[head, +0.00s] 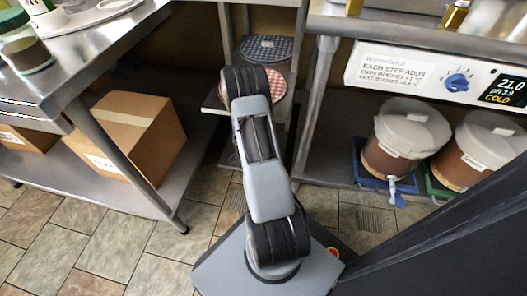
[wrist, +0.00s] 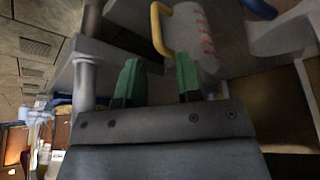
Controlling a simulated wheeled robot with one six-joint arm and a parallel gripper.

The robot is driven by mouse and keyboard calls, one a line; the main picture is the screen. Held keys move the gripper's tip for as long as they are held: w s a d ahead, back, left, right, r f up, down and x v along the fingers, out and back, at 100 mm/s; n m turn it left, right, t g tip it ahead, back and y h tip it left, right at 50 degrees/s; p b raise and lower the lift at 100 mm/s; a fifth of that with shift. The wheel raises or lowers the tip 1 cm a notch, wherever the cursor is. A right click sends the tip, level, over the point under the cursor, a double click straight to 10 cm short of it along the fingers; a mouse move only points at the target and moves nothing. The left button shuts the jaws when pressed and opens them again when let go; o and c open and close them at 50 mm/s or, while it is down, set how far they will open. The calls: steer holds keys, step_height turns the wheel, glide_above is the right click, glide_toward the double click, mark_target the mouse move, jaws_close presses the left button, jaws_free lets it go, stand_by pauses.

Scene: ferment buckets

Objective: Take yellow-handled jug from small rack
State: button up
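The yellow-handled jug (wrist: 193,38) shows at the top of the wrist view. It is pale with red marks on its side, and its yellow handle (wrist: 157,30) faces left. My gripper (wrist: 159,80) has two green fingertips spread apart with nothing between them. The handle and jug lie just beyond the fingertips; contact cannot be made out. In the head view the small rack (head: 213,101) stands behind my arm. My arm covers part of the rack, and neither my gripper nor the jug can be made out there.
A blue checked round mat (head: 268,47) and a red checked one (head: 277,86) lie on the rack. A steel table with a cardboard box (head: 130,138) beneath is at left. Lidded buckets (head: 405,140) stand under the right counter. Tiled floor is free at lower left.

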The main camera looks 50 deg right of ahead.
steer(key=shift+b+x, duration=1.3)
steer(key=shift+x, duration=3.2)
steer(key=shift+s, duration=0.1)
steer(key=shift+c, duration=0.4)
jaws_close()
